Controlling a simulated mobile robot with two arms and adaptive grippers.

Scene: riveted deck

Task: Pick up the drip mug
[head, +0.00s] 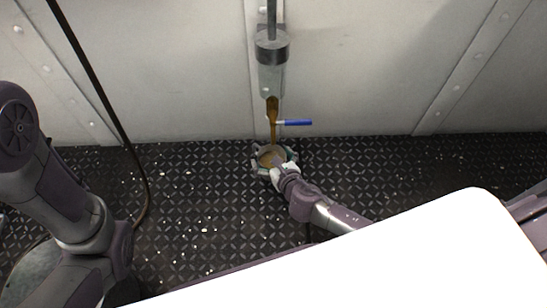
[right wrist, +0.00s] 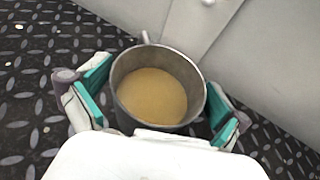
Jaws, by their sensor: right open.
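The drip mug (right wrist: 118,100) is a grey metal mug holding light brown liquid, upright in the right wrist view, with a small handle on its far side. In the head view the mug (head: 270,156) stands on the deck below the pipe. My right gripper (head: 274,160) is open, with its fingers around the mug. In the right wrist view the gripper (right wrist: 158,97) has one teal pad on each side of the mug; a gap shows on the left, and contact on the right is unclear. My left gripper is out of view.
A pipe (head: 271,78) with a blue valve handle (head: 298,122) hangs above the mug, and a brown stream (head: 273,122) runs down towards it. A riveted wall (head: 360,70) stands close behind. The dark deck (head: 200,190) is mostly clear. A black cable (head: 100,85) hangs at left.

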